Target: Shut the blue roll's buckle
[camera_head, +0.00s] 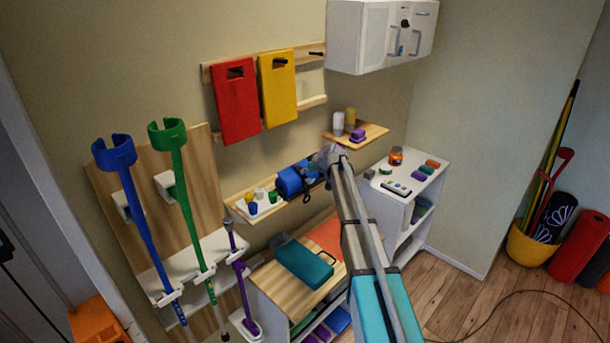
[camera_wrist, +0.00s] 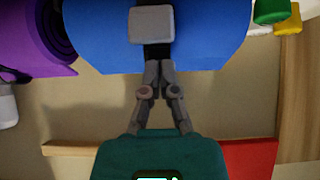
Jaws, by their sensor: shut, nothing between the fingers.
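The blue roll (camera_head: 289,182) lies on a wooden wall shelf in the head view, with a dark strap around it. In the wrist view the blue roll (camera_wrist: 215,30) fills the top. Its light grey buckle piece (camera_wrist: 151,24) sits over the dark strap (camera_wrist: 156,52). My gripper (camera_wrist: 157,68) is shut and empty, its fingertips together at the strap just below the buckle piece. I cannot tell whether they touch it or whether the buckle is latched. In the head view my wrist hides the fingertips and the roll's right end.
A purple roll (camera_wrist: 35,40) is beside the blue one in the wrist view. A small shelf (camera_head: 372,133) with bottles is to the upper right. Red (camera_head: 236,105) and yellow (camera_head: 279,90) boards hang above.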

